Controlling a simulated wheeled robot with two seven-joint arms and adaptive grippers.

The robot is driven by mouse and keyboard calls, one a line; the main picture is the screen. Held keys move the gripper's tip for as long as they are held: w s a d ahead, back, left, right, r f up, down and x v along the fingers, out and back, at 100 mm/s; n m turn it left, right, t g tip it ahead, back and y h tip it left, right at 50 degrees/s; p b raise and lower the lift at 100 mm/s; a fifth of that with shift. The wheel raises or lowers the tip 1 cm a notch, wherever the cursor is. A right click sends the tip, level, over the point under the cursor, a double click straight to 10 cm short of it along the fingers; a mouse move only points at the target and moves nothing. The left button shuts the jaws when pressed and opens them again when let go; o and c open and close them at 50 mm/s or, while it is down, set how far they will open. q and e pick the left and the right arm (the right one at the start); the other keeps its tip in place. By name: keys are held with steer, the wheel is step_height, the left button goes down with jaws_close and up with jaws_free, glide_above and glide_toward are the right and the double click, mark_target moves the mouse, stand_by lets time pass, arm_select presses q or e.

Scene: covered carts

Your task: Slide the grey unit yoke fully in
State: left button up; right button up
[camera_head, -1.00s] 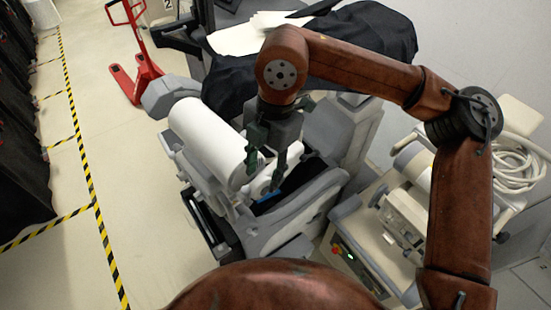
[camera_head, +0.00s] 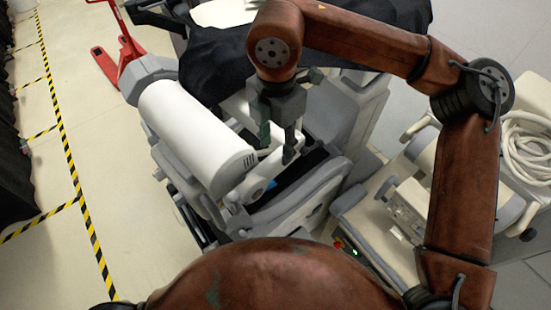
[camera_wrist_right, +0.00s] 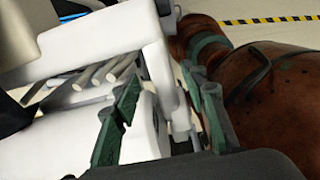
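The grey unit (camera_head: 290,213) is a grey and white machine in the middle of the head view, with a large white cylinder (camera_head: 190,125) along its left side. A white bar-like part (camera_head: 262,172) lies between the cylinder and a dark slot; it may be the yoke, but I cannot tell surely. My right gripper (camera_head: 277,148) points down over this part, right of the cylinder's near end. Its green fingers are apart. My left gripper is out of view.
A beige cart (camera_head: 375,230) with a coiled white hose (camera_head: 525,150) stands at the right. A black cover (camera_head: 215,65) drapes over things behind the unit. A red pallet jack (camera_head: 125,50) stands at the back left. The floor left of the unit is clear.

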mark_target(276, 156)
step_height(276, 156, down, 6)
steer(key=shift+a+r+p, duration=0.1)
steer(key=shift+p, duration=0.65)
steer(key=shift+s+f, duration=0.15)
steer(key=shift+f, duration=0.15)
steer(key=shift+c, duration=0.5)
jaws_close()
